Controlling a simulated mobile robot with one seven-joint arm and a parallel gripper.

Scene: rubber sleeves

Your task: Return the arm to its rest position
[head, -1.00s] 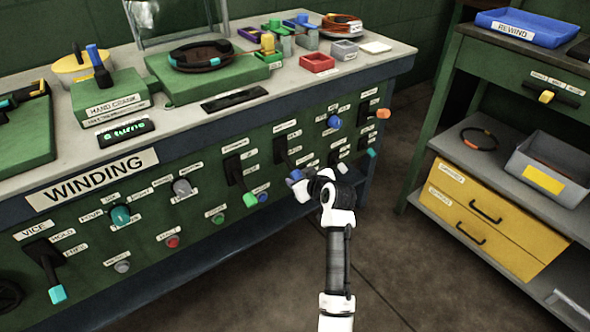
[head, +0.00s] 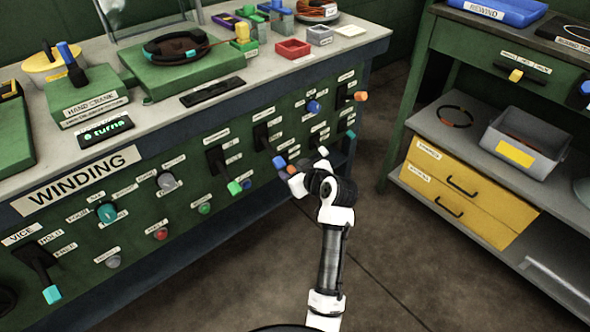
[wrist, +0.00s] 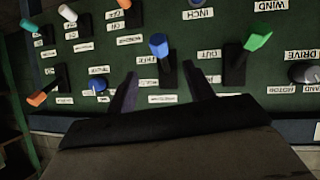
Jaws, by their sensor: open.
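My arm reaches up from the bottom of the head view, with my gripper (head: 291,178) in front of the right part of the green winding panel (head: 140,207). In the wrist view my gripper's two dark fingers (wrist: 162,88) stand apart with nothing held between them. A blue-tipped lever (wrist: 158,45) shows beyond the gap, apart from the fingers as far as I can tell. In the head view this lever's blue tip (head: 279,162) is just beside my gripper. An orange-tipped switch (head: 291,169) is close to the gripper and partly hidden by it.
A green-tipped lever (head: 234,187) is left of my gripper, and a white-tipped switch (head: 323,152) is to its right. A shelf unit with yellow drawers (head: 460,196) stands at the right. Bare floor (head: 400,262) lies between the bench and the shelf.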

